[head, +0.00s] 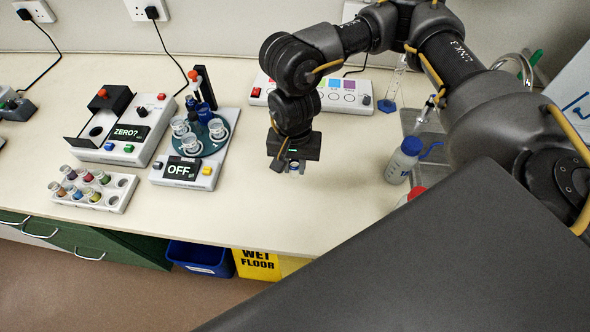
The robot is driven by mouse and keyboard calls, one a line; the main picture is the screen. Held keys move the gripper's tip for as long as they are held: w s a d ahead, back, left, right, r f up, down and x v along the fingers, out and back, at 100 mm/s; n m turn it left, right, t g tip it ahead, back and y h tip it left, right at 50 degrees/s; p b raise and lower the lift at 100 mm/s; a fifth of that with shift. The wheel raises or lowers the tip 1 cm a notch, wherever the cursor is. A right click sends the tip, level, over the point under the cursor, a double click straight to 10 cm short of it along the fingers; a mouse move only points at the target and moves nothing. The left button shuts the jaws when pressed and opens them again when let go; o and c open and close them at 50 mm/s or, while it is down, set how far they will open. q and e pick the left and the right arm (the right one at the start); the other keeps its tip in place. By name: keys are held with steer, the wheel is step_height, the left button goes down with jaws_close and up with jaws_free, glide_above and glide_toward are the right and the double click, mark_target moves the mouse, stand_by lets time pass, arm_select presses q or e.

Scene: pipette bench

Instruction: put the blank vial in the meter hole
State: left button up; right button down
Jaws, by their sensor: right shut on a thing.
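The meter (127,150) is a white box at the left with a display reading ZERO?. Its black lid (112,98) stands open, and the round dark meter hole (96,131) shows empty on its top. My right gripper (294,168) is shut on a small clear vial, the blank vial (295,174), mostly hidden by the fingers. It is above the middle of the bench, well to the right of the meter and apart from it. My left gripper is not in view.
A vial rack (119,201) with several coloured vials stands in front of the meter. A device reading OFF (184,171) carries clear beakers between meter and gripper. A white panel (340,99) is behind; a wash bottle (402,160) is at right. The front middle bench is clear.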

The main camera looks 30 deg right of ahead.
mark_target(294, 170)
steer(key=shift+w+d+f, duration=0.15)
steer(key=shift+w+f, duration=0.35)
steer(key=shift+f, duration=0.05)
steer(key=f+b, duration=0.3)
steer(key=shift+w+d+f, duration=0.2)
steer(key=shift+d+f, duration=0.05)
steer(key=shift+f, duration=0.05)
steer(key=shift+w+f, duration=0.1)
steer(key=shift+f, duration=0.2)
steer(key=shift+r, duration=0.1)
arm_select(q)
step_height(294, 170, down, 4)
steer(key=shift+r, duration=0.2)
arm_select(e)
steer(key=c, duration=1.3)
jaws_free()
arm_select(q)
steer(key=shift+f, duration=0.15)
arm_select(e)
steer(key=shift+o, duration=0.2)
